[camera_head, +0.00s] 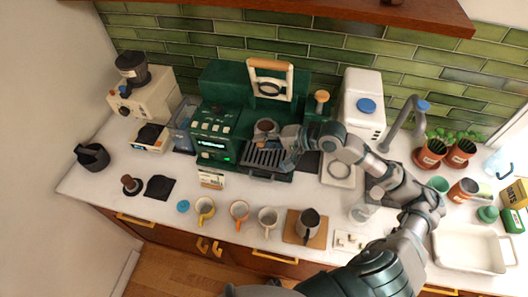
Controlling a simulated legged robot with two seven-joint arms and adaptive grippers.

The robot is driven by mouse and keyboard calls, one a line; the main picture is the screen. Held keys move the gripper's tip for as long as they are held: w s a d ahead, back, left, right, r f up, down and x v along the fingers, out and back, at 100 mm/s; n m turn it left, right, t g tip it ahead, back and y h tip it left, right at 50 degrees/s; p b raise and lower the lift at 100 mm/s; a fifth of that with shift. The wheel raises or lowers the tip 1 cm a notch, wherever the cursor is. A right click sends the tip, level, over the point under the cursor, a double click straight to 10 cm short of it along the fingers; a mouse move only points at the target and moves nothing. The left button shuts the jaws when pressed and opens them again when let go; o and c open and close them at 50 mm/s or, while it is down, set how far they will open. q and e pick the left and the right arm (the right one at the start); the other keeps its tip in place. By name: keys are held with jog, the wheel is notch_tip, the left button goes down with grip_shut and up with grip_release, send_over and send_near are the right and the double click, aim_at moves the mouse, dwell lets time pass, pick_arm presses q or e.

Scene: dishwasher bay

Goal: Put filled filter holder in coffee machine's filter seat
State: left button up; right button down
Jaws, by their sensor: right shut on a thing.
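The dark green coffee machine (216,103) stands against the tiled wall, its front panel lit. The filter holder (265,128), with brown coffee in its bowl, is above the machine's drip grate (262,156), at the machine's front. My right gripper (287,143) reaches in from the right and is shut on the filter holder; the fingers and handle are small and partly overlap. The filter seat is not clearly visible, so I cannot tell whether the holder touches it. My left gripper is not in view.
A grinder (144,97) and a scale (152,138) stand left of the machine. A sink tap (403,120) and potted plants (431,152) are right.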

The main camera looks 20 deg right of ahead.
jog(key=w, duration=0.1)
jog(key=w+b, duration=0.1)
jog(key=shift+w+d+r, duration=0.1)
jog(key=shift+w+d, duration=0.2)
jog(key=shift+d, duration=0.05)
jog(key=shift+w+d, duration=0.15)
jog(key=shift+w, duration=0.05)
jog(key=shift+f, duration=0.55)
jog(key=shift+d+f, duration=0.15)
jog(key=shift+f, duration=0.1)
jog(key=shift+d+f, duration=0.3)
jog(key=shift+d, duration=0.05)
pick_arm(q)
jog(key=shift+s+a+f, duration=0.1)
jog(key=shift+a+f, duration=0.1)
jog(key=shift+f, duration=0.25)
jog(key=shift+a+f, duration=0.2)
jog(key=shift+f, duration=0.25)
pick_arm(e)
jog(key=shift+a, duration=0.2)
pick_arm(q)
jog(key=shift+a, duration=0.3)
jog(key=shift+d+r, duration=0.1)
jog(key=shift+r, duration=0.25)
pick_arm(e)
jog(key=shift+s+d, duration=0.1)
jog(key=shift+d, duration=0.1)
